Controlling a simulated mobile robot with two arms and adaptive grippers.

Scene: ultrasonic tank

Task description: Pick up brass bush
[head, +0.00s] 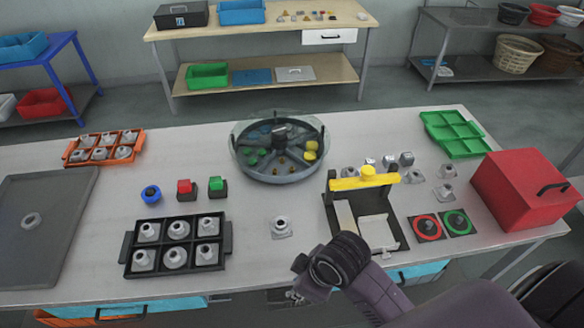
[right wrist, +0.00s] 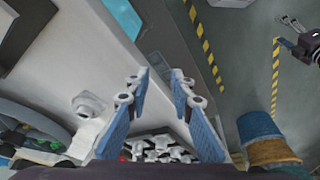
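A round grey carousel (head: 256,178) with a clear rim stands at the back middle of the table. Several small brass-coloured pieces (head: 281,159) lie in its compartments; they are too small for me to tell which is the brass bush. The carousel (right wrist: 30,125) also shows at the left edge of the right wrist view. My right gripper (right wrist: 159,78) is open and empty, its two blue fingers apart by the table's front edge, well away from the carousel. What looks like my left gripper (right wrist: 291,20) shows small at that view's top right; its opening is unclear.
A grey flanged part (head: 281,228) stands between the carousel and the front edge. A black tray of grey parts (head: 125,260) is front left. A fixture with a yellow bar (head: 345,184) stands to the carousel's right, and a red box (head: 520,190) is far right.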

